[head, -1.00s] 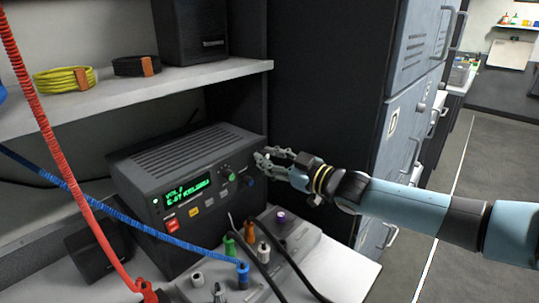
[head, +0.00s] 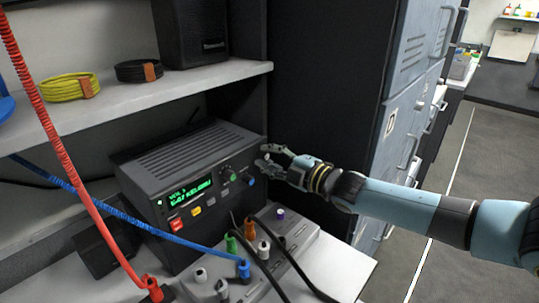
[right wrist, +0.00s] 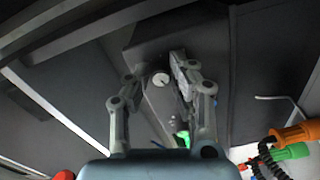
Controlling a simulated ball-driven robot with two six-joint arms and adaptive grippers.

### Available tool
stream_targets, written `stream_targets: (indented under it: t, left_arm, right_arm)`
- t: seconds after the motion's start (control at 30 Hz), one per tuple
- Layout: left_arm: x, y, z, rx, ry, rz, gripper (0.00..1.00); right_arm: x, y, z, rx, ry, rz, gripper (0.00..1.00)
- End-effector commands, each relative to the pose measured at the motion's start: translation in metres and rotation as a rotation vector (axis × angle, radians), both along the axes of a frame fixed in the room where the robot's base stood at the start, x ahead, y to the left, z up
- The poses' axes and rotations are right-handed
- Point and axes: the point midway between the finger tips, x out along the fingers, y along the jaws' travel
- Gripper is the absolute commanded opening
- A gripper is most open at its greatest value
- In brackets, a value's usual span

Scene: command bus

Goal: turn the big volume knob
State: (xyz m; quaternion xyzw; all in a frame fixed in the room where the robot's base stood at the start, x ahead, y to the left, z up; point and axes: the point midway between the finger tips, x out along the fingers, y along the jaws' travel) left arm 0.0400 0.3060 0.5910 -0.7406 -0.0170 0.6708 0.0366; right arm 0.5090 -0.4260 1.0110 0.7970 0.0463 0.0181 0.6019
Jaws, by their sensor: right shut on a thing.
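The dark grey radio unit (head: 180,160) stands on the bench under the shelf, with a lit green display (head: 190,190) on its front. The display's top line starts with "VOL"; the rest is too blurred to read. My right gripper (head: 268,158) is at the right end of its front panel. In the head view the fingers hide this knob. My left gripper is out of view.
A smaller knob (head: 227,170) and a blue knob (head: 251,182) are close to the gripper. A grey box with coloured plugs (head: 265,262) stands in front, with red (head: 78,180) and blue cables. A dark cabinet side (head: 320,100) rises behind the gripper.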

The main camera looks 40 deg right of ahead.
Motion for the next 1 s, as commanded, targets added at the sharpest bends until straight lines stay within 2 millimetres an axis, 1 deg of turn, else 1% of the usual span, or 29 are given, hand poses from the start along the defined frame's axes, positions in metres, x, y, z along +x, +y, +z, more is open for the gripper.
stream_targets:
  t: [0.3,0.5,0.7,1.0]
  left_arm:
    - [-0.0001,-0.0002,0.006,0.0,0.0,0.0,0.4]
    - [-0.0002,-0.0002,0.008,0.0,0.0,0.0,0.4]
    - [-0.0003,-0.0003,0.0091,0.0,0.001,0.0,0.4]
    - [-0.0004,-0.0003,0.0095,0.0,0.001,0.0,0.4]
  right_arm:
    - [-0.0009,0.0002,-0.001,-0.265,-0.019,-0.001,0.0]
    - [-0.0008,0.0003,-0.0012,-0.384,-0.029,-0.001,0.0]
    - [-0.0009,0.0003,-0.0016,-0.457,-0.035,-0.002,0.0]
    - [-0.0011,0.0002,-0.0023,-0.49,-0.037,-0.001,0.0]
